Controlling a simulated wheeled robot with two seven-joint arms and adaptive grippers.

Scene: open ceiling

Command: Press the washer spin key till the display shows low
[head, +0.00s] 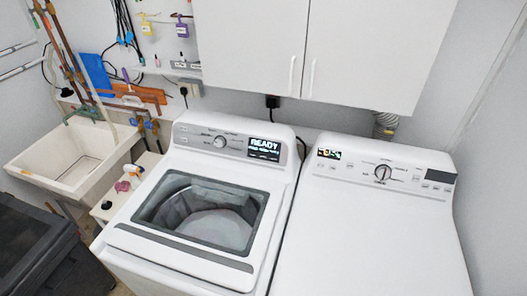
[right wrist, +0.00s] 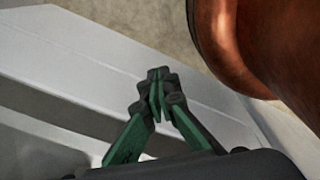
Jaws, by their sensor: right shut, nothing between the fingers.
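The white top-loading washer (head: 183,248) stands in the middle of the head view, its glass lid closed. The display reads "READY" in large letters, with smaller lines below too blurred to read. Small labels (head: 184,128) sit at the console's left end; I cannot tell which key is spin. My right gripper (right wrist: 158,78), with green and black fingers, is shut and empty in the right wrist view, in front of pale flat surfaces. Neither gripper shows in the head view.
A white dryer (head: 370,240) with its own dial stands right of the washer. White cabinets (head: 320,50) hang above both. A sink (head: 75,160) is at left, with a dark bin (head: 35,250) before it. A rounded reddish-brown thing (right wrist: 265,45) is near my right gripper.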

